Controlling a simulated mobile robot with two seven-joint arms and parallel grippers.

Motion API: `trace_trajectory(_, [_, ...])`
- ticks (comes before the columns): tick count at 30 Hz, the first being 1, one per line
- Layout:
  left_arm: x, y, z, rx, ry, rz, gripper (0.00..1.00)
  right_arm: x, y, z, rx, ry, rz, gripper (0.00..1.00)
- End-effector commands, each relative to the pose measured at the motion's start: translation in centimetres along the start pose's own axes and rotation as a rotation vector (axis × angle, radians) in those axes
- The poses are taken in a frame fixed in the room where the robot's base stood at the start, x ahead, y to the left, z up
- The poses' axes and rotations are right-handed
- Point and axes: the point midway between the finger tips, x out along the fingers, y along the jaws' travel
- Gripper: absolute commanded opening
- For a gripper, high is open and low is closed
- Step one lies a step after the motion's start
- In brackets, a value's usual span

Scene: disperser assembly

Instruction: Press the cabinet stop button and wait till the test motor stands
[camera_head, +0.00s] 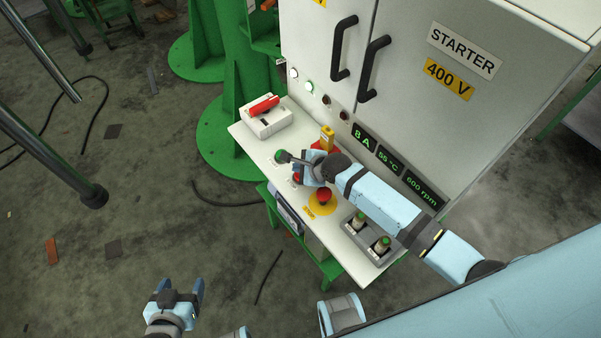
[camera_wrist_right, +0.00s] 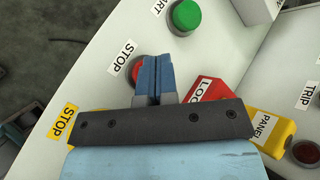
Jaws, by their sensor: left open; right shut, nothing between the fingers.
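The red stop button (camera_head: 297,178) sits on the white sloping panel of the starter cabinet (camera_head: 420,100), nearer the front than the green start button (camera_head: 280,157). In the right wrist view the stop button (camera_wrist_right: 136,72) shows beside its STOP label, partly hidden by my right gripper (camera_wrist_right: 153,62). The right gripper is shut and empty, its tips over the button; I cannot tell whether they touch it. It also shows over the panel in the head view (camera_head: 302,170). The speed display (camera_head: 424,190) reads 600 rpm. My left gripper (camera_head: 180,288) is open and empty above the floor. I cannot make out the test motor.
A red mushroom button (camera_head: 323,196) on a yellow disc stands close to my right gripper. A red-handled switch box (camera_head: 266,118) is at the panel's far end.

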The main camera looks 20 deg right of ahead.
Motion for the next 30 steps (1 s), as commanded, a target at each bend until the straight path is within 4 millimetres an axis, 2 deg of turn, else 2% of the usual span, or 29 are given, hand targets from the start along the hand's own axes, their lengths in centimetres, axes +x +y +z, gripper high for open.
trace_trajectory(30, [-0.13, 0.01, -0.04, 0.0, -0.004, 0.0, 0.72, 0.61, 0.44, -0.44, 0.0, 0.0, 0.0, 0.0])
